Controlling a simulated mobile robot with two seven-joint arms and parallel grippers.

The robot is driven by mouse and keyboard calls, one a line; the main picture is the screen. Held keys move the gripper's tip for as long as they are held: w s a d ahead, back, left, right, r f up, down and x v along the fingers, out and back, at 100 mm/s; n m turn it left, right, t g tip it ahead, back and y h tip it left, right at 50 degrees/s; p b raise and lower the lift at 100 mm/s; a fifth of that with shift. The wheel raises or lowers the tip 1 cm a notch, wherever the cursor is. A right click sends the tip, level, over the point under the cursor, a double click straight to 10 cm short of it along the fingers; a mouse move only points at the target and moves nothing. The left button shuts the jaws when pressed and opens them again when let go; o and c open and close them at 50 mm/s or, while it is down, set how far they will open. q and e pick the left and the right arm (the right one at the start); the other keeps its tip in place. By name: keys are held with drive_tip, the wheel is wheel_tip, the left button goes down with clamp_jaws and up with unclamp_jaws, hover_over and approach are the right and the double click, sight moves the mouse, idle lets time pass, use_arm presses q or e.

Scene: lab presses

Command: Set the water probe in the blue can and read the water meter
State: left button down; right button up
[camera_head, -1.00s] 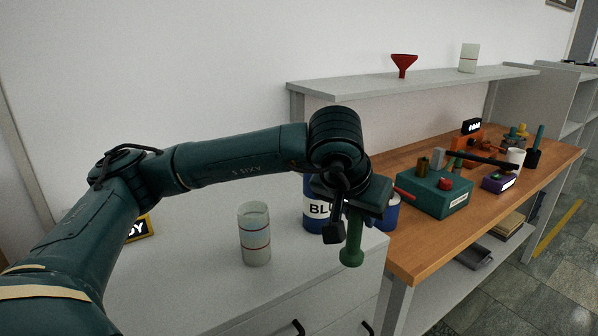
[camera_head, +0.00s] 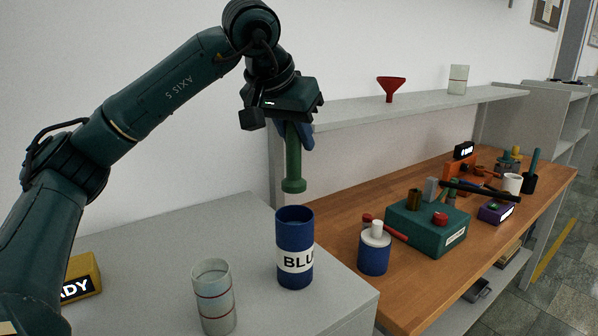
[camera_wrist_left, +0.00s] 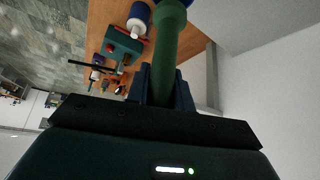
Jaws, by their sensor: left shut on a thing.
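My left gripper (camera_head: 296,128) is shut on the green water probe (camera_head: 293,172), which hangs upright with a round, wider lower end. In the left wrist view the probe (camera_wrist_left: 165,50) runs up between the two dark fingers (camera_wrist_left: 160,88). The blue can (camera_head: 294,258), labelled "BLU", stands upright on the grey cabinet top, its mouth open upward. The probe's lower end is just above the can's rim, apart from it. A yellow box (camera_head: 86,272) with a dark display ending in "DY" sits at the left, partly hidden by my arm; it may be the water meter.
The wooden bench (camera_head: 330,222) at right holds a blue-and-white bottle (camera_head: 374,255), a teal box (camera_head: 425,229) and a purple box (camera_head: 495,212). A shelf (camera_head: 350,112) carries a red funnel (camera_head: 391,87).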

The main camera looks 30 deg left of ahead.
sight(297, 161)
use_arm(q)
drive_tip(key=shift+f, duration=2.6)
drive_tip(key=c, duration=1.2)
unclamp_jaws()
drive_tip(key=shift+r, duration=0.1)
drive_tip(key=shift+r, duration=0.2)
drive_tip(key=v, duration=1.1)
drive_tip(key=shift+s+r, duration=0.2)
drive_tip(key=shift+r, duration=0.1)
drive_tip(key=shift+d+f, duration=0.1)
drive_tip(key=shift+d, duration=0.05)
